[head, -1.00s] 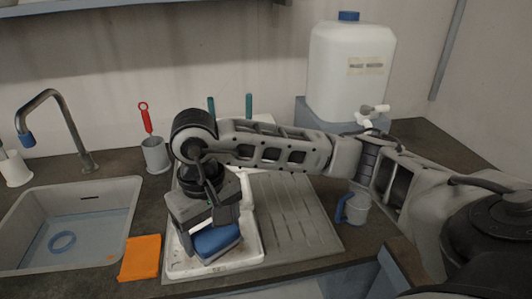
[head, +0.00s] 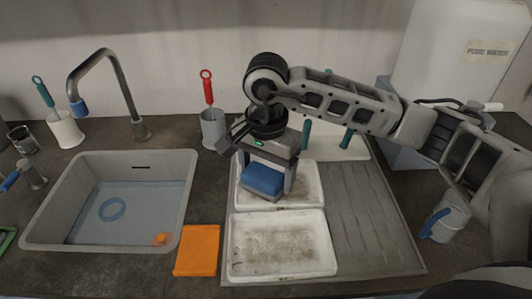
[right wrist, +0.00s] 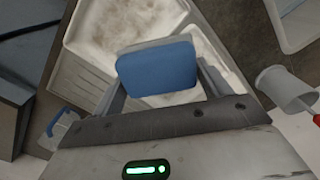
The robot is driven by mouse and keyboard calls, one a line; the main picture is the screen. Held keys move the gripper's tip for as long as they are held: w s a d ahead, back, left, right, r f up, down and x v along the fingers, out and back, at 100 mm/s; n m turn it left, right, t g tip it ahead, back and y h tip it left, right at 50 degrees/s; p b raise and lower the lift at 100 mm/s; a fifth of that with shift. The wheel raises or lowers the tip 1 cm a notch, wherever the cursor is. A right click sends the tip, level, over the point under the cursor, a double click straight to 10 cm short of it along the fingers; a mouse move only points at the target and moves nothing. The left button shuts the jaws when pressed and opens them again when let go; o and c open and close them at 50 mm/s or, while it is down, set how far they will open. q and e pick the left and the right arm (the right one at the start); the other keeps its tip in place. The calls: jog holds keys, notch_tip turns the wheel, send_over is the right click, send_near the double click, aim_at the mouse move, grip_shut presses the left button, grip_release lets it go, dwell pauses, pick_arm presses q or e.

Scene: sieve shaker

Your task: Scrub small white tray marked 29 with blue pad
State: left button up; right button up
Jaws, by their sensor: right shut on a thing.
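My right gripper (head: 265,178) is shut on the blue pad (head: 262,181). The pad also shows between the fingers in the right wrist view (right wrist: 157,68). It is over the rear white tray (head: 310,186), which it and the gripper partly cover. I cannot tell whether the pad touches that tray. A front white tray (head: 300,240) lies just nearer me, with a brownish stain on its floor. A stained tray floor (right wrist: 115,22) also shows beyond the pad in the right wrist view. I cannot read a number 29 on either tray. My left gripper is not in view.
The trays stand on a grooved draining board (head: 375,225). Left are an orange cloth (head: 197,250) and a sink (head: 60,205) with water and a blue ring. A grey cup (head: 213,130) holds a red-handled brush. A blue-handled jug (head: 447,222) stands right, near my arm.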

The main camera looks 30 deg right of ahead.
jog(key=m, duration=0.3)
jog(key=shift+w+d+f, duration=0.1)
jog(key=shift+w+f, duration=0.05)
jog(key=shift+w, duration=0.25)
jog(key=m, duration=0.5)
jog(key=shift+w+d+f, duration=0.1)
jog(key=shift+w+d, duration=0.15)
jog(key=shift+w, duration=0.15)
jog(key=w+f+m+b, duration=0.1)
jog(key=f+m, duration=0.1)
jog(key=m, duration=0.5)
jog(key=w+d+f+m+b, duration=0.1)
jog(key=f+m, duration=0.1)
jog(key=m, duration=0.5)
jog(key=w+d+f+m+b, duration=0.1)
jog(key=f+m, duration=0.1)
jog(key=m, duration=0.5)
jog(key=shift+w+d+f+m, duration=0.1)
jog(key=shift+w+m, duration=0.2)
jog(key=shift+w, duration=0.05)
jog(key=shift+f+b, duration=0.5)
jog(key=shift+f, duration=0.05)
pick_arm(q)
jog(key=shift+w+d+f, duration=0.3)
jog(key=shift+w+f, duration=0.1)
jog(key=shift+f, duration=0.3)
